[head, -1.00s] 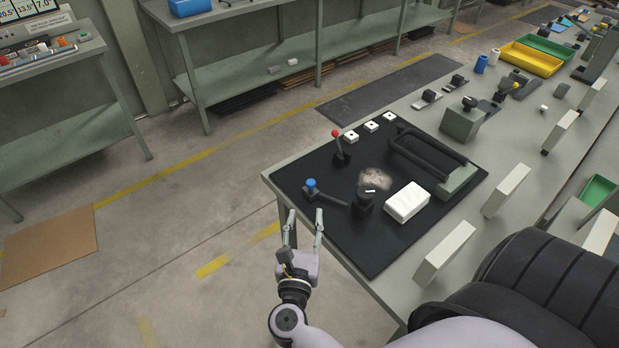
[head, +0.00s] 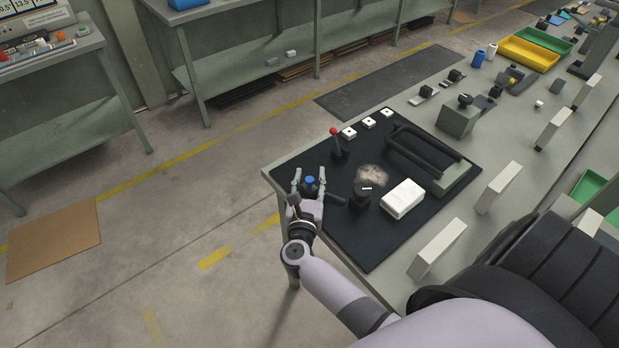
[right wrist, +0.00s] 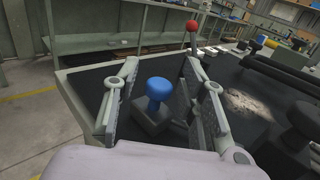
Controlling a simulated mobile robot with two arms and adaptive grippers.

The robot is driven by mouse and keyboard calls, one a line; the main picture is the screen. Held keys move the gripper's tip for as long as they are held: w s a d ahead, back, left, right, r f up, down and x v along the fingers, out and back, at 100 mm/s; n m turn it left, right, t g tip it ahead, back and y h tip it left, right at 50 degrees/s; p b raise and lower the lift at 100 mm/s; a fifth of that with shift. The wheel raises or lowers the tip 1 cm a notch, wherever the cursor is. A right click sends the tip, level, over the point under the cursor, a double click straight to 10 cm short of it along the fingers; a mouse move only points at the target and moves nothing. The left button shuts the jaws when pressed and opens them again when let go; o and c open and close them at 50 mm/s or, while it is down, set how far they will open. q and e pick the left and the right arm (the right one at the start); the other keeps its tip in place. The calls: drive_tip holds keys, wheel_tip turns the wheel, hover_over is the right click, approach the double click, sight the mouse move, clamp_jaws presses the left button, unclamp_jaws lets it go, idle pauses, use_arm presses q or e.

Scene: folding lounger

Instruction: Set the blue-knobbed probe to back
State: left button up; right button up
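The blue-knobbed probe (head: 310,182) is at the near left of the black mat (head: 372,245), joined by a dark arm to a black post (head: 361,196). My right gripper (head: 309,175) is open around the blue knob. In the right wrist view the blue knob (right wrist: 158,92) stands upright on its dark block between the two open fingers (right wrist: 152,100), nearer the left finger's gap than the right one in the picture. I cannot tell whether either finger touches it. My left gripper is not in view.
A red-knobbed lever (head: 336,142) stands just beyond the probe; its knob also shows in the right wrist view (right wrist: 191,26). A white block (head: 402,199), several small white pieces and a dark handle frame (head: 428,153) are on the mat. The bench's left edge is close to my gripper.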

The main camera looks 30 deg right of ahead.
clamp_jaws()
idle(0.3)
idle(0.4)
